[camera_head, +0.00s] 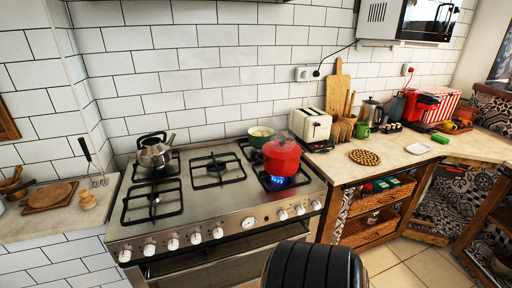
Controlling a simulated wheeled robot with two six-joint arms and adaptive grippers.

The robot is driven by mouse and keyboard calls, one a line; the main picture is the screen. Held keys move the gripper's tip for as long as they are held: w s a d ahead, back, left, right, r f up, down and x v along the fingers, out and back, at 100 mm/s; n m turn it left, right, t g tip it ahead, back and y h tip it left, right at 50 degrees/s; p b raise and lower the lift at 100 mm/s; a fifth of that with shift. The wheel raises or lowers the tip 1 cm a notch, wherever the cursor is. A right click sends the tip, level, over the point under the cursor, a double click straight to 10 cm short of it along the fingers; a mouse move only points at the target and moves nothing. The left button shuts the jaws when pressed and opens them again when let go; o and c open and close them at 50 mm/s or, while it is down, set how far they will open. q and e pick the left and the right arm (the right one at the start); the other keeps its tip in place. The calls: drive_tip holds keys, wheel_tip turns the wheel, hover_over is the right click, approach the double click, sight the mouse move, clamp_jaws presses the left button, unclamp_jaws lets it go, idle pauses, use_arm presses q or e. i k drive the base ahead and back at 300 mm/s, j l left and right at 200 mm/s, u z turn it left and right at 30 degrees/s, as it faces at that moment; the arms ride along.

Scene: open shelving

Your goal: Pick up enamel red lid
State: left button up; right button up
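A red enamel pot (281,163) stands on the right front burner of the stove, over a blue flame. Its top looks covered by a red lid (282,147), with faint steam about it; the seam between lid and pot is too small to make out clearly. Neither of my grippers is in view. A dark ribbed rounded part at the bottom edge hides some of the oven front and floor.
The stove (220,205) also bears a kettle (154,151) at the back left and a green pot (261,136) just behind the red one. A toaster (310,125) stands close to the right. The front left and middle burners are bare.

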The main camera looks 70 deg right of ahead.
sight(267, 149)
drive_tip(key=z, duration=2.4)
drive_tip(key=l+u, duration=0.1)
drive_tip(key=u, duration=0.4)
drive_tip(key=i+l+u, duration=0.1)
drive_tip(key=u, duration=0.4)
drive_tip(key=l+u, duration=0.25)
drive_tip(key=l, duration=0.45)
drive_tip(key=l+u, duration=0.2)
drive_tip(key=l, duration=0.5)
drive_tip(key=k+l+u, duration=0.25)
drive_tip(key=l, duration=0.45)
drive_tip(key=i, duration=0.1)
